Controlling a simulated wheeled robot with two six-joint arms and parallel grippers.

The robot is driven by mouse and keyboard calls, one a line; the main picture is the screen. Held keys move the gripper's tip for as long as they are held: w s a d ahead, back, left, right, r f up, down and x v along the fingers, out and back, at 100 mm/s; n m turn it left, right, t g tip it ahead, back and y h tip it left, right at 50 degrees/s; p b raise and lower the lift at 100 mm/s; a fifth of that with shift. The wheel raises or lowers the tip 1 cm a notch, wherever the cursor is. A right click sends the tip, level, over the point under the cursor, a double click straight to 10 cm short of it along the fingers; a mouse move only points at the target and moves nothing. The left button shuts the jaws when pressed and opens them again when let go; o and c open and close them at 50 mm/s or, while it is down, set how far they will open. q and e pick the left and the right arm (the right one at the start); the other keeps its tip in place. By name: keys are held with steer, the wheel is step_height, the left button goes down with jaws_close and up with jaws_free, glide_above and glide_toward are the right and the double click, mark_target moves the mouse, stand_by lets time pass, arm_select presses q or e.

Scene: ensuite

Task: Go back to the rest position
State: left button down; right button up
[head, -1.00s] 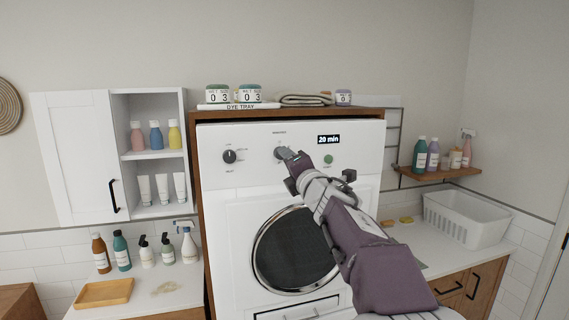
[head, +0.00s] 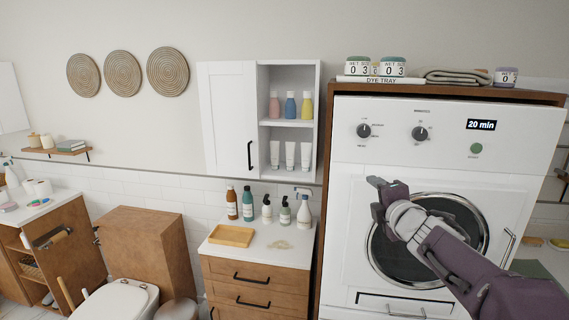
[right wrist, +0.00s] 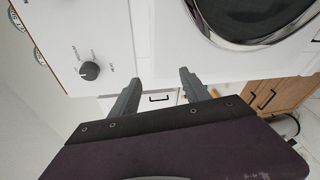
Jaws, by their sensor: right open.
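My right gripper (head: 376,192) is in front of the white dryer (head: 345,150), between its knobs and the round door (head: 400,255). Its jaws are open and empty, and the right wrist view shows the two fingers apart (right wrist: 158,92). The arm covers part of the door. The dryer's display (head: 481,125) reads 20 min, with a green button (head: 476,148) below it. Two dark knobs are on the panel, a left one (head: 364,131) and a right one (head: 419,133). My left gripper is not in view.
A dye tray (head: 380,80) with jars and a folded towel (head: 452,76) sits on top.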

steer(key=s+a+f+m+g, duration=0.2)
steer(key=s+f+m, duration=0.1)
steer(key=f, duration=0.5)
steer(key=s+a+f+m+g, duration=0.1)
steer(key=s+f+m+g, duration=0.15)
steer(key=f, duration=0.55)
steer(key=s+a+f+m+g, duration=0.2)
steer(key=f+m+g, duration=0.1)
steer(key=f, duration=0.5)
steer(key=s+a+f+m+g, duration=0.1)
steer(key=s+f+m+g, duration=0.2)
steer(key=s+f+m, duration=0.3)
steer(key=s+a+f+m+g, duration=0.1)
steer(key=s+f+m+g, duration=0.3)
steer(key=s, duration=1)
step_height(320, 180, down, 2)
steer(key=shift+f+m, duration=0.25)
steer(key=shift+m, duration=0.9)
steer(key=shift+g, duration=0.25)
